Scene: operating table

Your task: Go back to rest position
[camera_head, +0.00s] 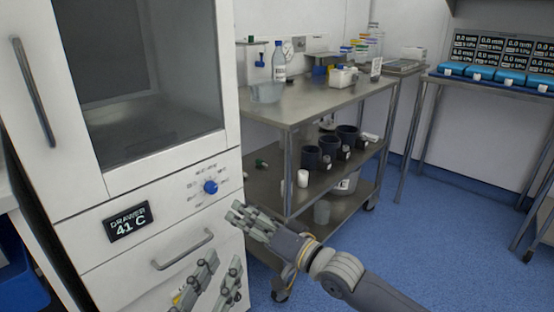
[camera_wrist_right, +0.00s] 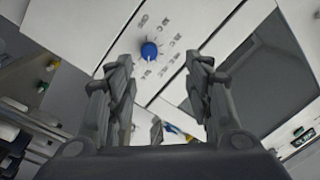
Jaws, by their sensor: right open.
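My right gripper (camera_head: 238,216) reaches in from the lower right, in front of the white cabinet (camera_head: 165,190). In the right wrist view its two fingers (camera_wrist_right: 158,75) stand wide apart with nothing between the tips. They point toward the blue knob (camera_wrist_right: 149,50), which also shows on the cabinet panel in the head view (camera_head: 210,187); the gripper is apart from it. My left gripper (camera_head: 222,265) is lower, at the bottom edge in front of the drawer. Its fingers stand apart, with nothing seen between them. Its wrist is out of the picture.
The drawer handle (camera_head: 183,250) is close to my left gripper. A steel trolley (camera_head: 300,107) stands to the right, with a bowl (camera_head: 267,92), a bottle (camera_head: 279,62) and dark pots (camera_head: 312,158). A table with blue trays (camera_head: 485,75) is far right. Blue floor (camera_head: 430,240) is clear.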

